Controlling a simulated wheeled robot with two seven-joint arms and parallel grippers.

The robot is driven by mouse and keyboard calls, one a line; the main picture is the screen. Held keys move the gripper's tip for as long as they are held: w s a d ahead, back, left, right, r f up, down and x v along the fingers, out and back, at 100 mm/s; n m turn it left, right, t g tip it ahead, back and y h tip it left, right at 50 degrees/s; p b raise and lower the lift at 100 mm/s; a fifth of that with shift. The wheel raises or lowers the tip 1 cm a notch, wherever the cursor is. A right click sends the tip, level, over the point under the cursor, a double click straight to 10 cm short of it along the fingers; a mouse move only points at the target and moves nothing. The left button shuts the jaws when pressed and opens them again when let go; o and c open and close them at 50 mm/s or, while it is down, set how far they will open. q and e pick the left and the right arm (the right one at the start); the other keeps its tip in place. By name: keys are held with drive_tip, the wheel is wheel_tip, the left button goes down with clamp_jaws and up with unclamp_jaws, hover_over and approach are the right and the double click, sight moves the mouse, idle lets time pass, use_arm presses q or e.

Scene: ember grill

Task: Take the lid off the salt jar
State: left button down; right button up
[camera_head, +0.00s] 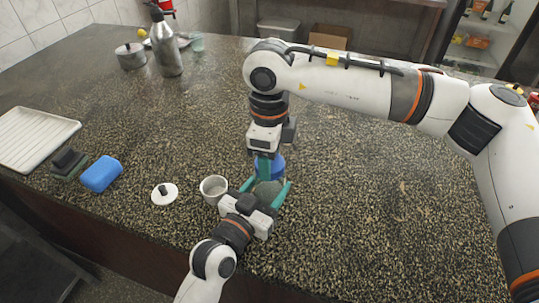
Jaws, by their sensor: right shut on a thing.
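The salt jar (268,190) stands near the front edge of the counter, its greyish body partly hidden by my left gripper. Its blue lid (276,163) is at the top of the jar; I cannot see any gap between them. My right gripper (266,168) points down from above and is shut on the blue lid. My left gripper (265,186) reaches in from the front, with one teal finger on each side of the jar body. I cannot tell whether its fingers touch the jar.
A white cup (214,187) stands just left of my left gripper. A white lid with a dark knob (163,194), a blue sponge (101,174), a dark sponge (67,162) and a white tray (37,139) lie farther left. A pot (131,57) and metal bottle (166,45) stand at the back.

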drive_tip(key=n, duration=0.4)
drive_tip(key=shift+n, duration=0.4)
drive_tip(key=n, duration=0.4)
drive_tip(key=shift+n, duration=0.3)
drive_tip(key=n, duration=0.4)
drive_tip(key=shift+r+n, duration=0.1)
drive_tip(key=shift+n, duration=0.3)
drive_tip(key=n, duration=0.6)
drive_tip(key=shift+r, duration=0.15)
drive_tip(key=shift+r, duration=0.95)
